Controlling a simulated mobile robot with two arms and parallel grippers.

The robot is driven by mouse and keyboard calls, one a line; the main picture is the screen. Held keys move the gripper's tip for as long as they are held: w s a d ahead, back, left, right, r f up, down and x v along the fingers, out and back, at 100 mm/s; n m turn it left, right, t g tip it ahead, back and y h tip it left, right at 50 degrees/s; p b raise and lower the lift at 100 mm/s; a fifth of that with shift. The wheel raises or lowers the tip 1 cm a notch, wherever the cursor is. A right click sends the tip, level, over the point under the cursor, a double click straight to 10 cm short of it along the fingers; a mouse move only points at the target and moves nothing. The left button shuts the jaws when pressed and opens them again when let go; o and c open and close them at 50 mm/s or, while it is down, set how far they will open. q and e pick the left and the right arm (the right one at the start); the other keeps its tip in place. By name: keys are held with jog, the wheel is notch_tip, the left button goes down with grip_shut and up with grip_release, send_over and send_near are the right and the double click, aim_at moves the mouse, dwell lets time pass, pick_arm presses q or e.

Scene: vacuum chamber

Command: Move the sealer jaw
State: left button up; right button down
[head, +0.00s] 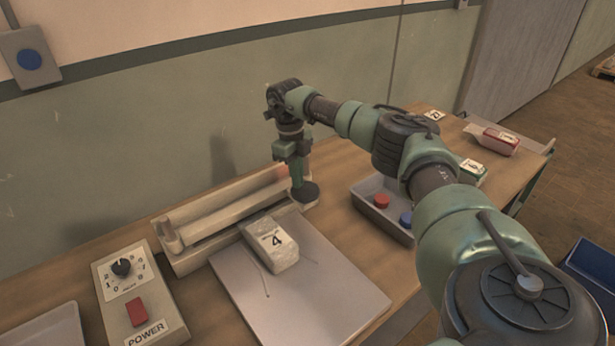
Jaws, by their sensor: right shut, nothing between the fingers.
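The sealer (186,262) is a long beige machine near the wall on the table. Its jaw (225,208) is a long pale bar lying along the sealer's back, with a dark round knob (306,194) at its right end. My right gripper (298,178) is shut and empty, pointing down right at the knob; I cannot tell whether it touches it. The gripper hides part of the jaw's right end. A white bag marked 4 (270,246) lies at the sealer's front edge on a grey plate (305,302). My left gripper is not in view.
A control box (137,300) with a dial and red switch stands left of the plate. A grey tray (366,209) with a red and a blue cap is to the right. Several labelled packs lie farther right. My right arm spans the right side.

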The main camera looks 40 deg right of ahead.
jog(key=shift+w+a+f, duration=0.15)
jog(key=shift+w+a, duration=0.15)
jog(key=shift+w, duration=0.1)
jog(key=shift+w+r, duration=0.4)
jog(key=shift+r, duration=0.05)
notch_tip(320, 180, up, 7)
jog(key=b, duration=0.2)
jog(key=shift+s+d, duration=0.15)
jog(key=shift+s, duration=0.1)
